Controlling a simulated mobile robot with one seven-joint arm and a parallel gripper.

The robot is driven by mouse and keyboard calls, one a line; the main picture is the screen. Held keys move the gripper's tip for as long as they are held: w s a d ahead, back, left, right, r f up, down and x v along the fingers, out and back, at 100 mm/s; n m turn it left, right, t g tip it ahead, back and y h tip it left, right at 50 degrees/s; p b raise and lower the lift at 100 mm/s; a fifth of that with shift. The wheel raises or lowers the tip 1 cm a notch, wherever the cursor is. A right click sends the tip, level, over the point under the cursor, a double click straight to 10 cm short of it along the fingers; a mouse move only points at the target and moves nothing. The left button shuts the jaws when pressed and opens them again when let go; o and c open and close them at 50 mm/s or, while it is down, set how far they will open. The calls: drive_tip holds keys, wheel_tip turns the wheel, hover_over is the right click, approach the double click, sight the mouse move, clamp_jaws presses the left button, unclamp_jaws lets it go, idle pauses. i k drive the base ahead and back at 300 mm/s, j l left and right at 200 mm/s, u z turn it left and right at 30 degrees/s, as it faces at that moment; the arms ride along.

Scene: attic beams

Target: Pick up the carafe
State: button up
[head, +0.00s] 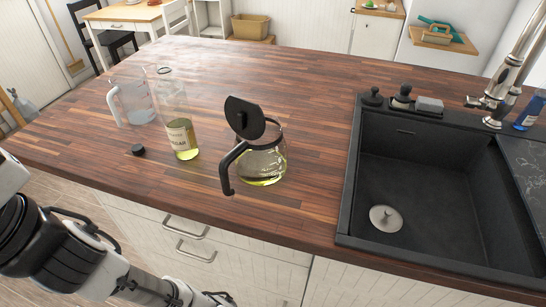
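The carafe (265,160) is a glass pot with a black handle and a raised black lid. It stands upright on the wooden counter (310,195), near the front edge, with a little yellowish liquid in the bottom. Its handle points to the lower left. My arm comes in from the lower left, below the counter's front edge and apart from the carafe. My gripper lies past the bottom of the picture or is hidden there, so its fingers do not show.
Left of the carafe stand a tall bottle (181,135) with yellowish liquid and a clear measuring jug (135,102). A small black cap (137,150) lies near them. A black sink (420,190) is to the right. The counter behind the carafe is clear.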

sight(261, 162)
drive_tip(key=j+z, duration=0.7)
drive_tip(key=z, duration=0.15)
drive_tip(key=k+j, duration=0.15)
drive_tip(key=j, duration=0.25)
drive_tip(key=k+j+z, duration=0.15)
drive_tip(key=j, duration=0.25)
drive_tip(key=k+j, duration=0.15)
drive_tip(key=j, duration=0.25)
drive_tip(key=k+j+z, duration=0.15)
drive_tip(key=j, duration=0.2)
drive_tip(key=i, duration=0.5)
